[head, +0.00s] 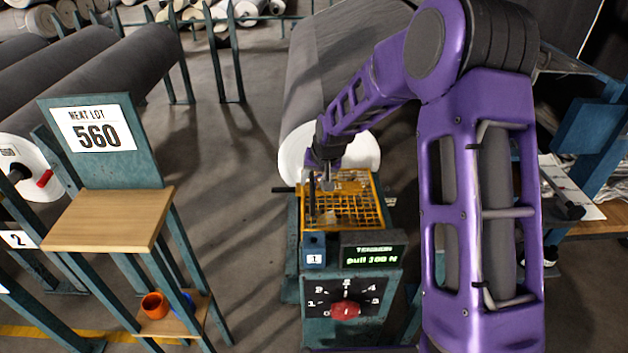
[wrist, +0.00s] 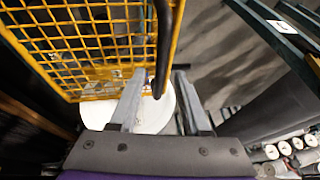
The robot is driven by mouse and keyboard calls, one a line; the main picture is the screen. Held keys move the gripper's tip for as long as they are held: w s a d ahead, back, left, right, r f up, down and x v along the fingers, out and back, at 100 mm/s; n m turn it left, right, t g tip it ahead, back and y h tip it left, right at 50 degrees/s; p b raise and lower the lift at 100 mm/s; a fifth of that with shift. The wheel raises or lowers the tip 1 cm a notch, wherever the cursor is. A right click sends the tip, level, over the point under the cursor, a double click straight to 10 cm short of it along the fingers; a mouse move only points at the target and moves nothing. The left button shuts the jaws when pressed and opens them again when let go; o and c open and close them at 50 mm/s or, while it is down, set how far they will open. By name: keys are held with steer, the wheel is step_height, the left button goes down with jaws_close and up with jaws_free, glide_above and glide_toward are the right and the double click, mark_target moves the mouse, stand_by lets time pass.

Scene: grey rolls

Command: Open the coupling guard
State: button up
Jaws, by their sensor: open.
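The coupling guard (head: 350,215) is a yellow mesh cover over the top of the teal machine stand in the head view. It fills the upper left of the wrist view (wrist: 100,42). Its dark bar handle (head: 312,192) stands out along the guard's left side. In the wrist view the handle (wrist: 166,45) runs down from the top edge, and its lower end appears between my fingers. My gripper (head: 327,182) is at the guard's far left part, beside the handle. In the wrist view my gripper (wrist: 160,88) is open; I cannot tell whether either finger touches the handle.
The stand's front has a green display (head: 374,256) reading "pull 200 N" and a red dial knob (head: 345,309). A large grey roll (head: 320,85) lies behind. A sign stand with a wooden shelf (head: 108,220) is at left. Floor between it and the machine is clear.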

jaws_close()
stand_by(1.4)
